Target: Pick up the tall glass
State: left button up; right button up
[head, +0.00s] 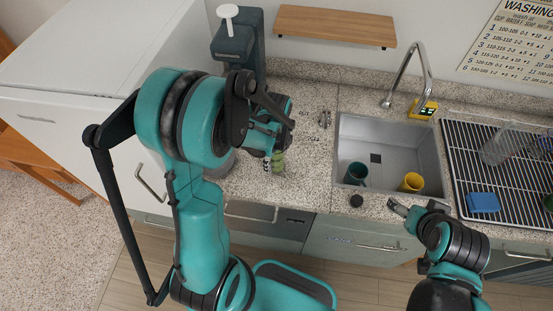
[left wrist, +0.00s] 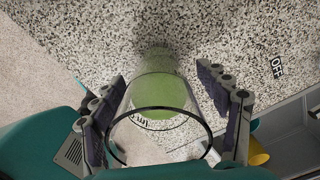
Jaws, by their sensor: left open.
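The tall glass (left wrist: 160,98) is clear with a dark rim and a green lower part. In the left wrist view it stands between the spread fingers of my left gripper (left wrist: 160,80), with a gap at the right finger; contact at the left finger is unclear. In the head view only the green part of the glass (head: 278,161) shows beneath my left gripper (head: 272,162), near the counter's front edge. My left gripper is open. My right gripper (head: 397,207) hangs in front of the sink edge; its finger opening is unclear.
The sink (head: 400,147) holds a dark teal cup (head: 356,174) and a yellow cup (head: 412,182). A drying rack (head: 470,165) carries a blue block (head: 484,202) and a clear glass (head: 496,149). A dark grey appliance (head: 238,45) stands behind my left arm. A wooden shelf (head: 335,25) is above the counter.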

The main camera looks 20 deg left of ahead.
pick_arm(q)
jog(key=c, duration=1.7)
jog(key=shift+r, duration=0.2)
